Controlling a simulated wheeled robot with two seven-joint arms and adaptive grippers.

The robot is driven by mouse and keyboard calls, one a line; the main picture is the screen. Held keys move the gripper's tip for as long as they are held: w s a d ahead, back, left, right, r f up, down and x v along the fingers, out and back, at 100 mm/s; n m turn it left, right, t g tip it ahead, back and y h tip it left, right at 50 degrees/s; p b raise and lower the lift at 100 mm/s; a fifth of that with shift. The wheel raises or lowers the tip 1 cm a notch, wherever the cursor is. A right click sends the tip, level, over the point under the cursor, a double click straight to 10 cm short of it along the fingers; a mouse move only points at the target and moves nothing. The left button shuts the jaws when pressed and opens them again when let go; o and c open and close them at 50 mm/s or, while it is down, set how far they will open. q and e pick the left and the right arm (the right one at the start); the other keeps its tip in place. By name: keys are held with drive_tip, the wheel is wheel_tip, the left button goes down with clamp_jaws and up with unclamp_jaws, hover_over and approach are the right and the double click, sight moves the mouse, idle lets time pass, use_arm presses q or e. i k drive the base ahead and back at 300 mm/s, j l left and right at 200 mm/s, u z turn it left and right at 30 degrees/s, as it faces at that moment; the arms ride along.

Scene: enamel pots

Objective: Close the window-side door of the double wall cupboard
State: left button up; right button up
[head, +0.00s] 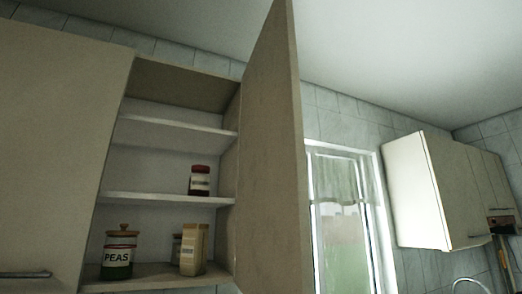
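The double wall cupboard (167,199) fills the left of the head view. Its window-side door (271,150) stands wide open, swung out toward me on the right side of the opening. Its other door (52,130), on the left, is shut and has a bar handle (25,275) low down. The handle of the open door does not show. Neither of my grippers is in view.
Inside the cupboard are a PEAS jar (118,252), a carton (193,249), a dark jar with a red lid (199,181) and a partly hidden jar. A curtained window (342,220) is right of the open door. Another wall cupboard (415,190) hangs farther right.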

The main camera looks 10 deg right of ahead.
sight(273, 244)
drive_tip(key=i+l+u, duration=0.15)
drive_tip(key=l+u, duration=0.3)
drive_tip(key=l, duration=0.5)
drive_tip(key=l+u, duration=0.4)
drive_tip(key=l, duration=0.5)
